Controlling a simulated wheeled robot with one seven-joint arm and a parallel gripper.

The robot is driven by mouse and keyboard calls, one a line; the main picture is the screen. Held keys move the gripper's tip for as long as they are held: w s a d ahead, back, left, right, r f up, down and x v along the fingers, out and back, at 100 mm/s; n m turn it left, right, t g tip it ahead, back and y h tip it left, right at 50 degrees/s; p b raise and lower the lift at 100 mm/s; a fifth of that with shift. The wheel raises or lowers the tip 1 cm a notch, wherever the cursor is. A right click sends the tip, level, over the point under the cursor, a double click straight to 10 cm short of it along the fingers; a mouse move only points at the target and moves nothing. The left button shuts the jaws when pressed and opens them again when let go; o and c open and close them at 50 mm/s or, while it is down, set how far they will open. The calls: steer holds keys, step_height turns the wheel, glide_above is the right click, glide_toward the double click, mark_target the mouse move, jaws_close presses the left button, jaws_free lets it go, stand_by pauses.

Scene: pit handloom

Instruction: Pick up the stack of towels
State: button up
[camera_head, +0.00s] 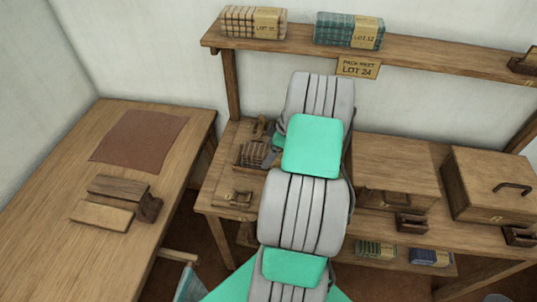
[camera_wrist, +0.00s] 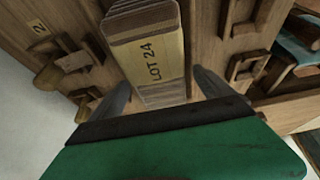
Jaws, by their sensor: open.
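In the wrist view, a stack of towels (camera_wrist: 145,25) with a tan band reading LOT 24 lies between the two fingers of my gripper (camera_wrist: 158,92). My gripper is open, with one finger on each side of the stack. I cannot tell whether either finger touches it. In the head view my arm covers the middle of the bench, and I cannot make out the fingers there. A sign (camera_head: 358,68) on the shelf edge reads PACK NEXT LOT 24.
The upper shelf (camera_head: 440,58) bears a checked LOT 35 bundle (camera_head: 238,22) and a teal LOT 12 bundle (camera_head: 349,30). A wooden box (camera_head: 500,170) stands at right. The left table (camera_head: 130,258) holds a brown mat (camera_head: 138,137) and wooden blocks (camera_head: 103,215). Wooden handles (camera_wrist: 72,62) flank the stack.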

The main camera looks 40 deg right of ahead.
steer(key=shift+w+a+f, duration=0.1)
steer(key=shift+w+f, duration=0.1)
steer(key=shift+f, duration=0.3)
steer(key=shift+c, duration=0.3)
steer(key=c, duration=1.5)
